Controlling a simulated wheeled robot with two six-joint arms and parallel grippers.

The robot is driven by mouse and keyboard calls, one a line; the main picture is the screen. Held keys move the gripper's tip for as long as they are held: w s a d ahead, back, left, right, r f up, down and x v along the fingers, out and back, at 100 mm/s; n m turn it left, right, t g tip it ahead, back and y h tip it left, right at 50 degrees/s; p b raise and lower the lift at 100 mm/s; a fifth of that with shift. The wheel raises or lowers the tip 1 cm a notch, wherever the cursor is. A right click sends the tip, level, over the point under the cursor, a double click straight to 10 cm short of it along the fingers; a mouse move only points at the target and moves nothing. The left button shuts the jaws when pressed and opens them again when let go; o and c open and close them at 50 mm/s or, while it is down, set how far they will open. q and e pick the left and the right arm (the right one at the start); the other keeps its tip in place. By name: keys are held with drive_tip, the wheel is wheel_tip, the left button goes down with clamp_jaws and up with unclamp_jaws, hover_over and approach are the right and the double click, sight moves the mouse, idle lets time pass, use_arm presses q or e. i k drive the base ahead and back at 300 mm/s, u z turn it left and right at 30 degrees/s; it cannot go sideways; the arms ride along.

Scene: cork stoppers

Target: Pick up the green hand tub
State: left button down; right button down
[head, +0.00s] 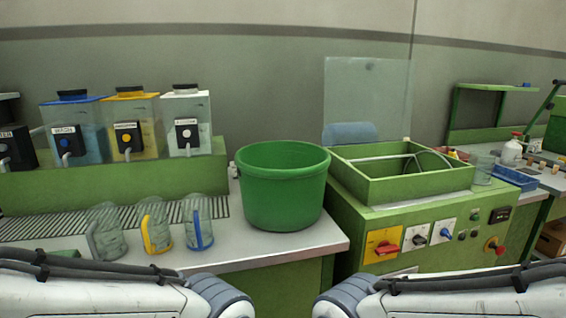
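The green hand tub (284,190) stands upright on the pale worktop, near the middle of the head view, close to the worktop's right end. Its rim is wide and round, and the part of its inside that shows looks empty. Parts of my two arms lie along the bottom edge of the view, one at the left and one at the right, both below and in front of the tub. Neither gripper shows in the view, and nothing is seen touching the tub.
Left of the tub stand several clear jugs (155,225) on a drain grille, with dispensers (131,124) behind. Right is a green machine (436,230) with an open top bin (400,190) and a clear upright panel (366,95). Bare worktop (262,246) lies in front of the tub.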

sight(282, 183)
drive_tip(key=u, duration=1.75)
drive_tip(key=i, duration=0.9)
drive_tip(key=z, duration=0.7)
